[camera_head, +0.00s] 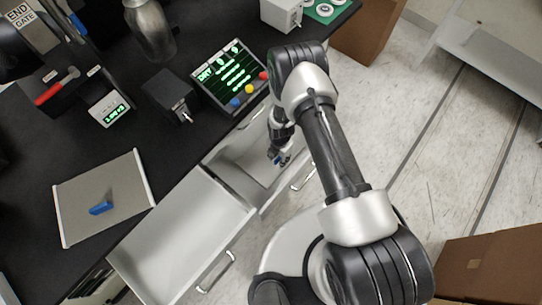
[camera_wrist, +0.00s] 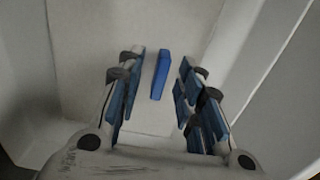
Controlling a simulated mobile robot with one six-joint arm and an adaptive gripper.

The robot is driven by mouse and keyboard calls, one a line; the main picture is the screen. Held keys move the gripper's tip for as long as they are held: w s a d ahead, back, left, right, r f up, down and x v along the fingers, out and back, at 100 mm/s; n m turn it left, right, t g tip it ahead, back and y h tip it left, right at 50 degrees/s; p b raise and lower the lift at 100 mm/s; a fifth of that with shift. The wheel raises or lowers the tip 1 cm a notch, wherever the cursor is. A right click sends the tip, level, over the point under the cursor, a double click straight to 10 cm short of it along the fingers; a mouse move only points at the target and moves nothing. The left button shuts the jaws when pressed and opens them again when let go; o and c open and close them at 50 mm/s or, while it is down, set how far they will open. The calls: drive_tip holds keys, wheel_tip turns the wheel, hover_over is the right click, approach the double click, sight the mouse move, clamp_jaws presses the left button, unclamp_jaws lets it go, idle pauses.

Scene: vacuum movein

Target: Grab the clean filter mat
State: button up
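My gripper (camera_head: 280,157) reaches down into the farther open drawer (camera_head: 232,178). In the wrist view its blue-padded fingers are apart, with an upright blue tab (camera_wrist: 160,75) between and just beyond their tips; neither finger clearly touches it. The tab stands on a pale, plain sheet (camera_wrist: 150,115) that looks like a filter mat in the drawer, largely hidden by my gripper in the head view. A second, greyer mat (camera_head: 122,178) with a blue tab (camera_head: 101,208) lies on the dark counter at the left.
The nearer drawer (camera_head: 180,240) is open and empty. Drawer walls stand close around my gripper. A panel with a green display (camera_head: 230,75), a dark box (camera_head: 168,95) and a metal bottle (camera_head: 150,28) stand on the counter. Cardboard boxes (camera_head: 490,265) are on the floor.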

drive_tip(key=shift+r, duration=0.1)
drive_tip(key=shift+c, duration=0.2)
clamp_jaws()
idle(0.4)
